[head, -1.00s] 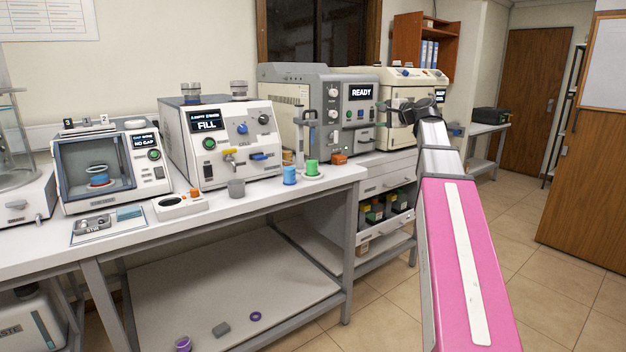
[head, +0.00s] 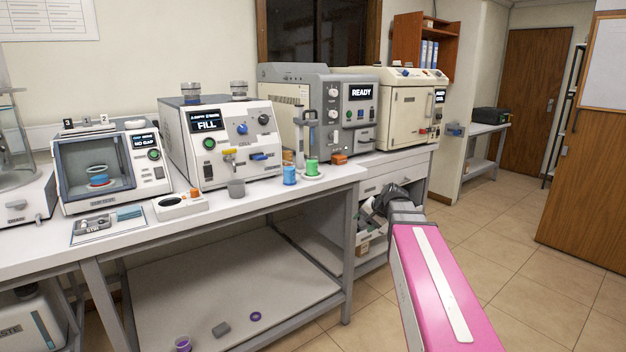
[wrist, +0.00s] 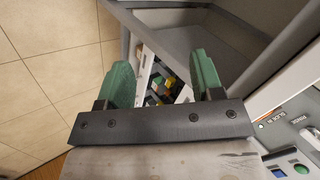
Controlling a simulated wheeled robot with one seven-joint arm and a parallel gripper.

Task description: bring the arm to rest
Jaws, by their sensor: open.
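My arm, with its pink link, reaches forward at the right of the head view. My gripper (head: 388,197) is at its far end, in front of the drawer cabinet beside the bench and below the top. In the wrist view my gripper (wrist: 163,85) has its two green fingers wide apart with nothing between them. Beyond the fingers is a bin of dark, yellow and green-capped bottles (wrist: 158,84) on a lower shelf. The fingertips are only partly visible in the head view.
The white bench (head: 265,207) carries a FILL machine (head: 225,140), a grey READY machine (head: 322,110), a blue cup (head: 290,175) and a green cup (head: 312,167). A cream oven (head: 408,105) stands on the cabinet. Open tiled floor (head: 500,225) lies to the right.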

